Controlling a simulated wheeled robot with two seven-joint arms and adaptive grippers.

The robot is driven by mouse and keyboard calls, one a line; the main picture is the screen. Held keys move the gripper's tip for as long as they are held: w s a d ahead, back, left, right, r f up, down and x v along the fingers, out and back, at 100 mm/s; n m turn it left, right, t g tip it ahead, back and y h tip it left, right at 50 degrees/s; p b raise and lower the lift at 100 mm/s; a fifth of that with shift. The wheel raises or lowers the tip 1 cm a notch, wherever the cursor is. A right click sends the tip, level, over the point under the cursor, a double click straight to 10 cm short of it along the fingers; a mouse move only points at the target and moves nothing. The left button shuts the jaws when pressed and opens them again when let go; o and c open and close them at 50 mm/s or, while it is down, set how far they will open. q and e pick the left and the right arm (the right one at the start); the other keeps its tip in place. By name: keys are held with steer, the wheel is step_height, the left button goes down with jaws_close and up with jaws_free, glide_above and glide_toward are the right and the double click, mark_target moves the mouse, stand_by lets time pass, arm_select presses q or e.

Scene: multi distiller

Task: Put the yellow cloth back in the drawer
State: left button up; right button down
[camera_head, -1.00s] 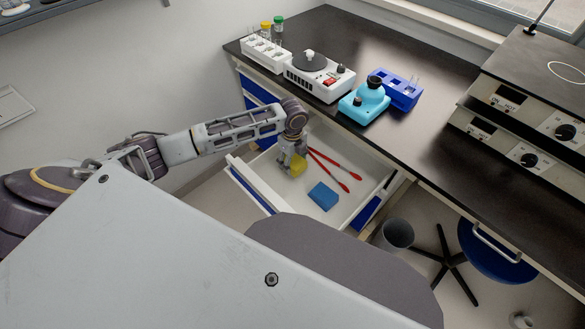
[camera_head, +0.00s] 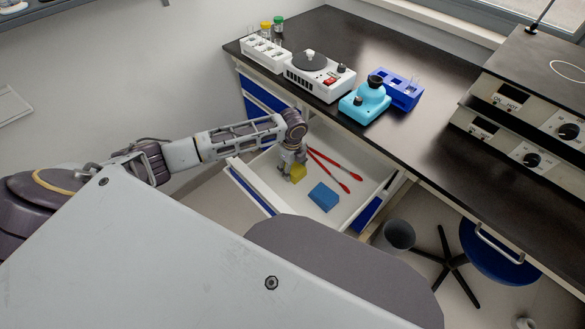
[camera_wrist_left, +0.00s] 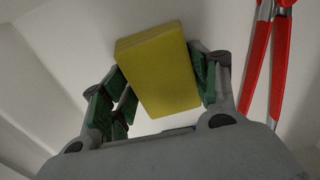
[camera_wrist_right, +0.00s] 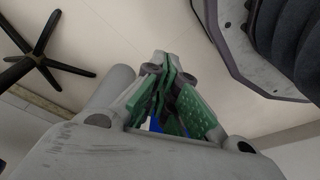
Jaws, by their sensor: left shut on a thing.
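The yellow cloth (camera_head: 298,173), a thick folded block, is in the open white drawer (camera_head: 357,205) at its left part. My left gripper (camera_head: 290,170) reaches down into the drawer and hides part of the cloth. In the left wrist view the cloth (camera_wrist_left: 160,70) sits tilted between the green finger pads of my left gripper (camera_wrist_left: 163,85), which is shut on it. Whether the cloth touches the drawer floor is hard to tell. My right gripper (camera_wrist_right: 168,85) shows only in the right wrist view, with its fingers together and nothing seen between them.
In the drawer lie a blue block (camera_head: 324,196) and red tongs (camera_head: 330,168), which pass close beside the cloth (camera_wrist_left: 265,70). The dark counter (camera_head: 420,130) with devices overhangs behind. A grey bin (camera_head: 398,235) and blue stool (camera_head: 490,250) stand at the right.

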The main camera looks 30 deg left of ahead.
mark_target(293, 167)
arm_select(q)
steer(key=o, duration=0.6)
steer(key=shift+f, duration=0.1)
steer(key=o, duration=0.4)
arm_select(e)
steer(key=shift+d+f, duration=0.15)
arm_select(q)
steer(key=shift+r, duration=0.55)
step_height(293, 167, up, 9)
steer(key=shift+r+p, duration=0.15)
steer(key=shift+p, duration=1)
steer(key=shift+r, duration=1)
arm_select(e)
steer(key=s+d+f, duration=0.3)
steer(key=s+f, duration=0.1)
steer(key=f, duration=0.2)
